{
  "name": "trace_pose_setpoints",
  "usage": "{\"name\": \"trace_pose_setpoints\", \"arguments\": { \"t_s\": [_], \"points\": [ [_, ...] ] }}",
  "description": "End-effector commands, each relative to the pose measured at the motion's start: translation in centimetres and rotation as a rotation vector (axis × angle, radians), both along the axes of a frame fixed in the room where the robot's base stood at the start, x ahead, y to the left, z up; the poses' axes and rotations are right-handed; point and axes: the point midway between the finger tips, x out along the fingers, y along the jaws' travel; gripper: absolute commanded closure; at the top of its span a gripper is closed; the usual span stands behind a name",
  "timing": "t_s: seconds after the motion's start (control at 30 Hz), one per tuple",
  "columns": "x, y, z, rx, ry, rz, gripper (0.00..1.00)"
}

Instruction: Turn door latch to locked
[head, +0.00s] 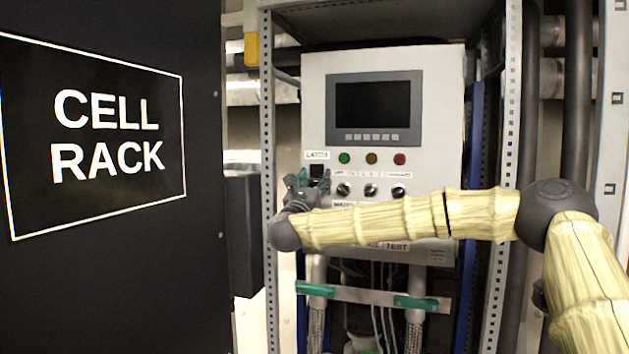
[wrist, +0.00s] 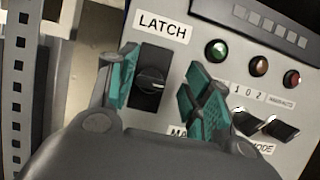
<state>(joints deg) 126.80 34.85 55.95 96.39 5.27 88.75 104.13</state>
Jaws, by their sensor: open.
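The door latch (wrist: 151,84) is a dark knob on a black plate under the "LATCH" label (wrist: 161,25) in the wrist view. A thin light line crosses the knob roughly sideways; whether this means locked I cannot tell. In the head view the latch (head: 317,171) is small at the panel's left side, partly hidden by my gripper. My gripper (wrist: 165,88) is open, with one teal finger left of the knob and the other to its right. My gripper (head: 299,184) also shows in the head view.
The grey control panel (head: 440,90) carries a dark screen (head: 372,106), coloured lamps (head: 372,158) and rotary switches (wrist: 281,129) close to my right finger. A perforated rack post (head: 267,120) stands left of the panel. A black "CELL RACK" cabinet (head: 110,270) fills the left side.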

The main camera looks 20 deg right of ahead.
Motion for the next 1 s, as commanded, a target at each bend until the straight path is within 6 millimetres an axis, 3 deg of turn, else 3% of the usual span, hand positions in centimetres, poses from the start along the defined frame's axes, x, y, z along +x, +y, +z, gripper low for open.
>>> {"name": "trace_pose_setpoints", "arguments": {
  "t_s": [0.13,0.37,1.0],
  "points": [
    [0.21,0.00,-0.32,0.000,0.003,-0.001,0.54],
    [0.17,0.01,-0.24,-0.001,0.003,0.000,0.96],
    [0.01,-0.05,-0.45,-0.083,0.055,-0.001,0.96]
  ]
}}
